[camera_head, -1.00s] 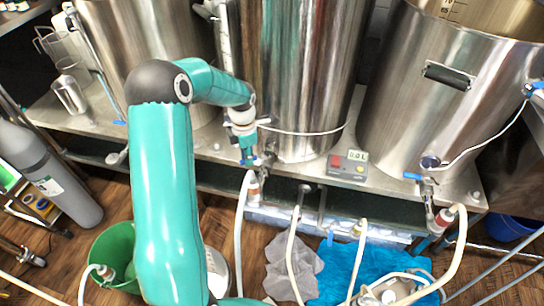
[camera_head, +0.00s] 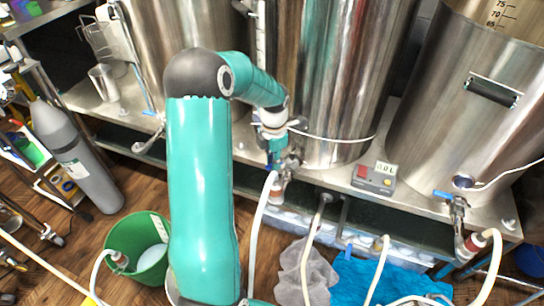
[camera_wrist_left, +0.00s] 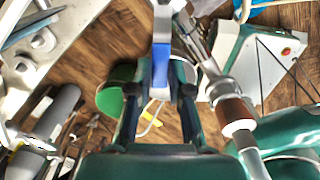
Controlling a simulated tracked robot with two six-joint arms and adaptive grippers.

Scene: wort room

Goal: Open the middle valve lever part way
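The middle kettle (camera_head: 325,80) is a tall steel pot at the bench's front edge. Its valve (camera_head: 290,162) is low on the front, with a hose fitting below, partly hidden by my left arm. The valve's blue lever (camera_wrist_left: 160,68) shows in the left wrist view. My left gripper (camera_head: 277,150) is at the valve. In the wrist view its dark fingers (camera_wrist_left: 160,93) stand apart on both sides of the lever's end, with gaps visible. I cannot make out contact. My right gripper is not in view.
The right kettle has its own blue-lever valve (camera_head: 443,195). A small display box (camera_head: 374,179) sits on the bench between. Pale hoses (camera_head: 257,235) hang below the valves. A green bucket (camera_head: 140,245), a grey cylinder (camera_head: 75,155) and a blue cloth (camera_head: 385,280) are low in front.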

